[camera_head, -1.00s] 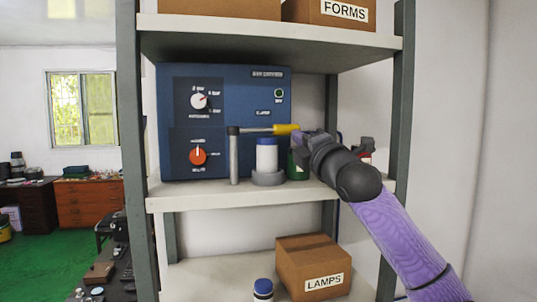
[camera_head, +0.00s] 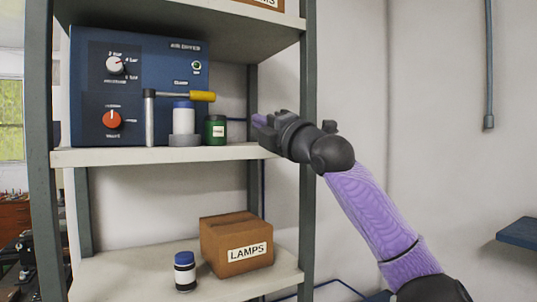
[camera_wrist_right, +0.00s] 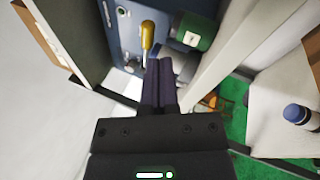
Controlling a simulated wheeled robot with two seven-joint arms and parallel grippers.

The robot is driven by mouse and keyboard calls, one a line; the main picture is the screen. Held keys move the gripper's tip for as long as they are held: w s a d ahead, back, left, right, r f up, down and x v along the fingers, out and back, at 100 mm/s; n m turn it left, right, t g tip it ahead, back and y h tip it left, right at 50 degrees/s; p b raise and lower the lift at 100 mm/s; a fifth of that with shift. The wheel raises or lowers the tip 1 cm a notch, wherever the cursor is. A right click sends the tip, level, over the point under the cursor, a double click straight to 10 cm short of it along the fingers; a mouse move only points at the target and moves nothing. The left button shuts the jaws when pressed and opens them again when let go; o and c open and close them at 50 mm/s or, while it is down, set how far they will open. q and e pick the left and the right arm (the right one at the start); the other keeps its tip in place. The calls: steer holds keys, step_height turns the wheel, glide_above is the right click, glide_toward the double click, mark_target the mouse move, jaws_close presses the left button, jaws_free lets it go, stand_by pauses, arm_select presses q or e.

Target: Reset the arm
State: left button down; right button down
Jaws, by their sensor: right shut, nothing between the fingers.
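My right gripper (camera_head: 259,121) is at the right end of the middle shelf, beside the shelf's post, in the head view. Its purple fingers are shut with nothing between them. In the wrist view the shut fingers (camera_wrist_right: 160,75) point toward the blue air dryer box (camera_wrist_right: 185,10). My right arm comes in from the lower right. My left gripper is not in view.
The air dryer (camera_head: 150,75) stands on the middle shelf (camera_head: 100,156). A yellow-handled lever (camera_head: 202,96), a white bottle with a blue cap (camera_head: 183,120) and a green jar (camera_head: 215,130) stand before it. Below are a LAMPS box (camera_head: 235,245) and another bottle (camera_head: 185,272).

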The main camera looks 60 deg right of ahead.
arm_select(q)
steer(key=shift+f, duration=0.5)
arm_select(e)
steer(key=shift+s+d+f, duration=0.25)
steer(key=shift+s+d, duration=0.1)
steer(key=shift+s, duration=0.15)
